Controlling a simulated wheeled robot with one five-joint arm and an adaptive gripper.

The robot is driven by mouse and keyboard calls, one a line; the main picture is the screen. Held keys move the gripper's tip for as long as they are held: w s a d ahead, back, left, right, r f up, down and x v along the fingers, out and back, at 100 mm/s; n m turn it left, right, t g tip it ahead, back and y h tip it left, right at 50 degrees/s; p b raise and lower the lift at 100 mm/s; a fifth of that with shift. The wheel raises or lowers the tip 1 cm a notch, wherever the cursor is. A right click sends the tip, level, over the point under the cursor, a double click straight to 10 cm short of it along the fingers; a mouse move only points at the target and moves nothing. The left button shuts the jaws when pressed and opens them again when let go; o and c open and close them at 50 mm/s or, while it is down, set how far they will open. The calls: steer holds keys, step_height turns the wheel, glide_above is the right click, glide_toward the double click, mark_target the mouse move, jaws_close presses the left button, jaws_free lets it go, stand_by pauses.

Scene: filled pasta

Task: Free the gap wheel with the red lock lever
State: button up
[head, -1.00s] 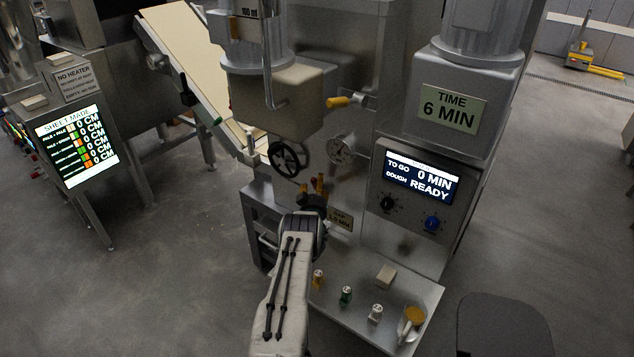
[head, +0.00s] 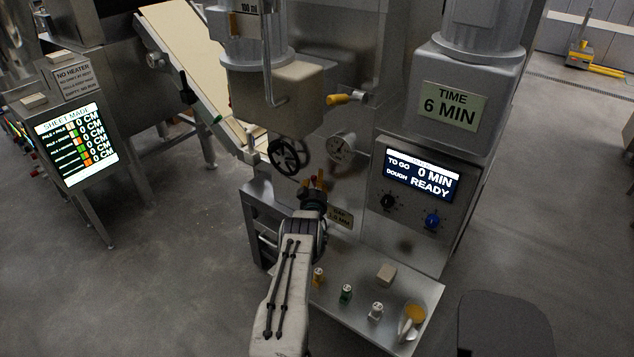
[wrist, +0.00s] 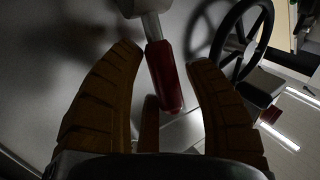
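The gap wheel (head: 285,157) is a black spoked handwheel on the steel front of the machine; in the wrist view (wrist: 240,40) it is at the upper right. The red lock lever (wrist: 163,78) hangs from a pale pivot at the top of the wrist view, slightly tilted. My gripper (head: 315,184) is below and right of the wheel in the head view. In the wrist view its two orange-brown fingers (wrist: 165,56) stand apart on either side of the lever, with visible gaps. In the head view the lever is small and mostly hidden by the fingers.
A round dial (head: 341,147) is right of the wheel, and a yellow-handled tap (head: 345,98) is above. A screen (head: 422,175) reads READY. A low shelf (head: 345,325) holds several small bottles, a pale block (head: 386,273) and a yellow-topped item (head: 414,314).

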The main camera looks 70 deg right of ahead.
jaws_close()
steer(key=shift+f+b, duration=0.15)
steer(key=shift+b, duration=0.5)
steer(key=shift+w+a+b, duration=0.1)
steer(key=shift+b, duration=0.5)
